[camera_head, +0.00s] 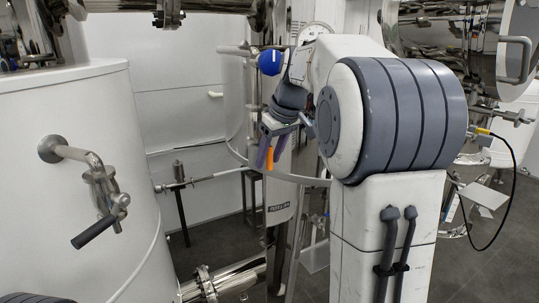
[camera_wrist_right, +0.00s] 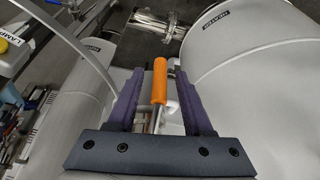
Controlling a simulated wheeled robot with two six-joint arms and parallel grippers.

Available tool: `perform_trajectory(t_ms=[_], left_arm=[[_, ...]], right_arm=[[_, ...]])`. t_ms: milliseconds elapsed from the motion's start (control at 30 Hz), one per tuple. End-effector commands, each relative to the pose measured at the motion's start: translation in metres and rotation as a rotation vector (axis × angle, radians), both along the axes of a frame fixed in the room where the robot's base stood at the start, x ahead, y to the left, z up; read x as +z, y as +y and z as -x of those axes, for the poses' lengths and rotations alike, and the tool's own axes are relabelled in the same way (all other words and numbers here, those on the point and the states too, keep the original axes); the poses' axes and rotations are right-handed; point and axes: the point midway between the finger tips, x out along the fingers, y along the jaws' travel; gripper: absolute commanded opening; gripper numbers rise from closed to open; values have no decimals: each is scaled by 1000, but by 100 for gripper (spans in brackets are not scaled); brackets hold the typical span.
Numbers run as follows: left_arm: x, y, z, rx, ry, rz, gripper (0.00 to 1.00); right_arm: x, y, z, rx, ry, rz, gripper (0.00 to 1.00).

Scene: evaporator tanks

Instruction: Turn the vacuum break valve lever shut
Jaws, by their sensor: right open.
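An orange-handled lever (camera_wrist_right: 160,82) stands between the two purple fingers of my right gripper (camera_wrist_right: 158,98) in the right wrist view. Gaps show on both sides of the handle, so the fingers are around it but do not appear to press on it. In the head view the orange handle (camera_head: 269,159) shows at the fingertips of my right gripper (camera_head: 268,153). The lever's base is mostly hidden in both views. I cannot tell from a label whether this is the vacuum break valve lever. My left gripper is not in view.
A white tank (camera_head: 70,190) fills the left, with a dark-handled valve (camera_head: 95,232) on its side. A steel flanged pipe (camera_head: 208,283) runs along the floor. In the right wrist view, white vessels (camera_wrist_right: 235,55) stand close to the gripper, and a curved pale tube (camera_wrist_right: 88,50) passes at left.

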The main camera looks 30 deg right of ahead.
Motion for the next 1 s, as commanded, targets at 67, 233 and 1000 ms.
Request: perform_trajectory(t_ms=[67,233,1000], left_arm=[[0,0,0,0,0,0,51],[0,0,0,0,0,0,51],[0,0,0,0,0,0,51]], right_arm=[[0,0,0,0,0,0,51],[0,0,0,0,0,0,0],[1,0,0,0,0,0,0]])
